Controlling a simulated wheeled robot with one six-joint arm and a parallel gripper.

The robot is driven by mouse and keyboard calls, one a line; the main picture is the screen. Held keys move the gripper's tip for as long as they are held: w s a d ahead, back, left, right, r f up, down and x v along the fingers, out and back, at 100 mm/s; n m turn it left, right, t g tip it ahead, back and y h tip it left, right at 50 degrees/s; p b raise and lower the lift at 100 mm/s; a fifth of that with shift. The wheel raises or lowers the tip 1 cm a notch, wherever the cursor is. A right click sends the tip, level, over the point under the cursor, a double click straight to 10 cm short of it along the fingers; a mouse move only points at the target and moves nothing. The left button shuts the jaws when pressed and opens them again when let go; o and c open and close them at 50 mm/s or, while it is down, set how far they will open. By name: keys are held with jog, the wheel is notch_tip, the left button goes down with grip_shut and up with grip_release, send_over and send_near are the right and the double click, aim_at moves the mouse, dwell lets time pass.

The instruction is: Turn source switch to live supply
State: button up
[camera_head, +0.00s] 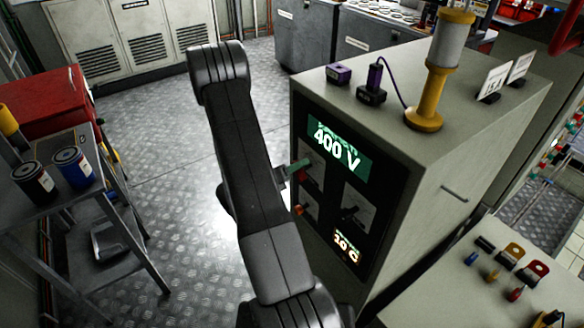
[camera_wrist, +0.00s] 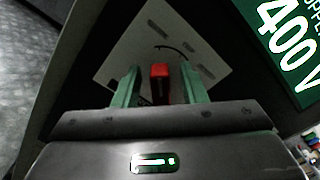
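The source switch is most likely the red handle (camera_wrist: 160,70) on a pale square plate (camera_wrist: 152,32), seen in the wrist view. The plate looks turned in that picture, with small dark labels and a dark curved line. My gripper (camera_wrist: 160,88) has its two green fingers on either side of the red handle, with a visible gap on each side. It is open. Whether the fingers reach the handle's depth is hard to tell. In the head view, my gripper (camera_head: 298,170) is at the panel's left edge, below the green 400 V display (camera_head: 338,147), and my arm hides part of the panel.
The grey cabinet (camera_head: 440,165) carries a second dark switch (camera_head: 352,212), an orange knob (camera_head: 298,210) and a lower display (camera_head: 346,246). A yellow-and-grey post (camera_head: 440,70) and purple plugs (camera_head: 372,85) stand on top. A cart with cans (camera_head: 73,167) is at left; metal floor lies between.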

jog(key=b+v, duration=0.2)
jog(key=v, duration=1.1)
jog(key=shift+s+a, duration=0.25)
jog(key=shift+a, duration=0.1)
jog(key=p+x, duration=0.2)
jog(key=x, duration=1.2)
jog(key=shift+s+a, duration=0.1)
dwell(0.4)
